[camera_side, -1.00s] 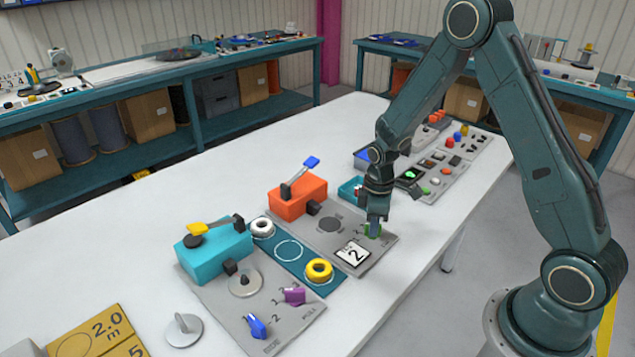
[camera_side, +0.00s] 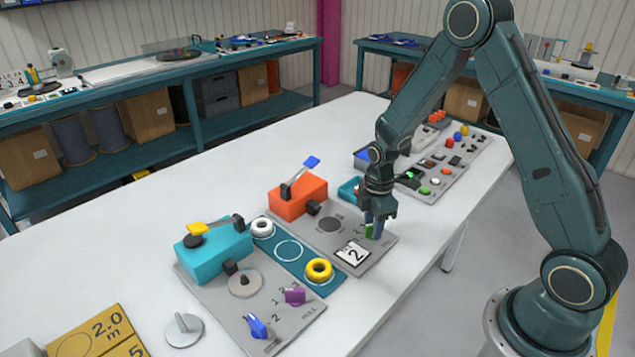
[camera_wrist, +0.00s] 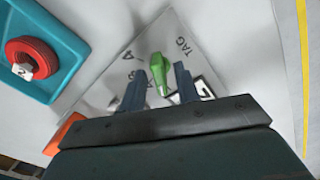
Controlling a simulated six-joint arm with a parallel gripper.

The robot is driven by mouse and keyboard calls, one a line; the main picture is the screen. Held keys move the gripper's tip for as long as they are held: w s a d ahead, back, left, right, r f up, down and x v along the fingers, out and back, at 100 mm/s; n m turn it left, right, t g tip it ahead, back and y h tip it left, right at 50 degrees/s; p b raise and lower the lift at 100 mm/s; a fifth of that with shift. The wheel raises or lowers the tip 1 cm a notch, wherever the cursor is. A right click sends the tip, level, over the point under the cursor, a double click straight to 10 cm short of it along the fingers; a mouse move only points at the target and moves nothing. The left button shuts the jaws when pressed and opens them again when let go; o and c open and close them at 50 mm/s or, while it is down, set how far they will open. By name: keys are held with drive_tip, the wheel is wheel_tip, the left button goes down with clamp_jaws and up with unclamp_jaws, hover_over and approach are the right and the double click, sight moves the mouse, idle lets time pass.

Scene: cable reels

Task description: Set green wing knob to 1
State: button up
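The green wing knob (camera_side: 369,231) stands on the near right part of the grey panel (camera_side: 378,257). In the wrist view the knob (camera_wrist: 159,73) sits between my two dark fingers, with a gap visible on each side. My gripper (camera_side: 375,230) points down over the knob and is open around it; its fingers also show in the wrist view (camera_wrist: 159,76). Printed marks lie beside the knob, but the fingers hide some of them. I cannot tell which number the knob points to.
A white card marked 2 (camera_side: 352,254) lies just left of the knob. An orange block with a blue-tipped lever (camera_side: 298,196) stands behind it. A teal tray (camera_wrist: 50,88) holds a red reel (camera_wrist: 32,58). The table's right edge is close.

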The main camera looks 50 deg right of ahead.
drive_tip(key=shift+r, duration=3.5)
drive_tip(key=shift+o, duration=0.2)
